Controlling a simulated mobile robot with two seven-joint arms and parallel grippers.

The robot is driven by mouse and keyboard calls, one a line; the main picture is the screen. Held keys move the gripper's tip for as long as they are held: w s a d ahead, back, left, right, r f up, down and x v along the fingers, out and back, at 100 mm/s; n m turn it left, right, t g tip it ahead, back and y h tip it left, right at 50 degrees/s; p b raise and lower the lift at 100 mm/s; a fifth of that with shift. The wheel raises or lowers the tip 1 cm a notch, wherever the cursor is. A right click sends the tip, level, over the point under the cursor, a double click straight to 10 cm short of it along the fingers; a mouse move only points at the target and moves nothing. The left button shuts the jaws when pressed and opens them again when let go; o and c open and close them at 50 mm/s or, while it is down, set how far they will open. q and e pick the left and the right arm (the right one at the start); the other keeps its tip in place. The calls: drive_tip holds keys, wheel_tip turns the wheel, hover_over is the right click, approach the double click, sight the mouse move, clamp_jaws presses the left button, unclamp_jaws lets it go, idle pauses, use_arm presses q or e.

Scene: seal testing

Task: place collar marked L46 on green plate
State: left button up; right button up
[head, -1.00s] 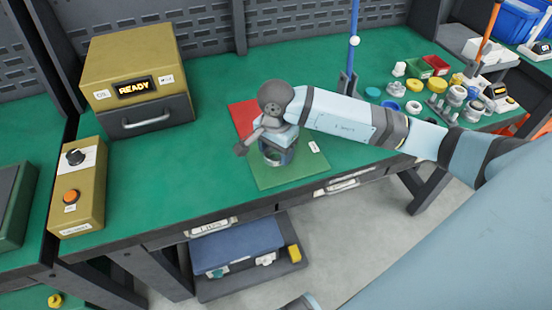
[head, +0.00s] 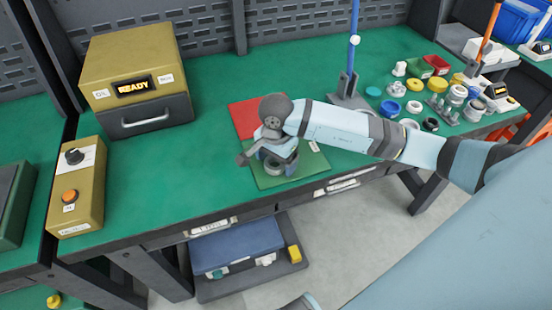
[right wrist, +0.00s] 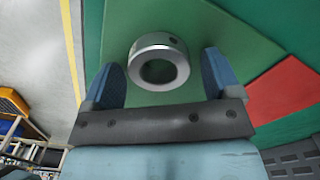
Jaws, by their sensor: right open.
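A grey metal collar (right wrist: 158,62) sits on the green plate (right wrist: 125,25) in the right wrist view, with its round bore facing the camera and a small dark hole in its side. No L46 mark can be read. In the head view the collar (head: 274,168) is partly hidden by my right gripper (head: 273,160), which is over the green plate (head: 303,171). In the right wrist view my right gripper (right wrist: 161,64) is open, with one finger on each side of the collar and gaps between. My left gripper is not in view.
A red plate (head: 243,118) adjoins the green plate at the back. A tan oven-like box (head: 130,60) reading READY and a control box (head: 77,190) stand at left. Several rings, collars and trays crowd the bench's right end. The bench between the box and the plates is clear.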

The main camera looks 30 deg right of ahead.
drive_tip(key=shift+r, duration=0.3)
wheel_tip(320, 180, up, 12)
drive_tip(key=shift+f+p, duration=0.15)
drive_tip(key=shift+p, duration=0.25)
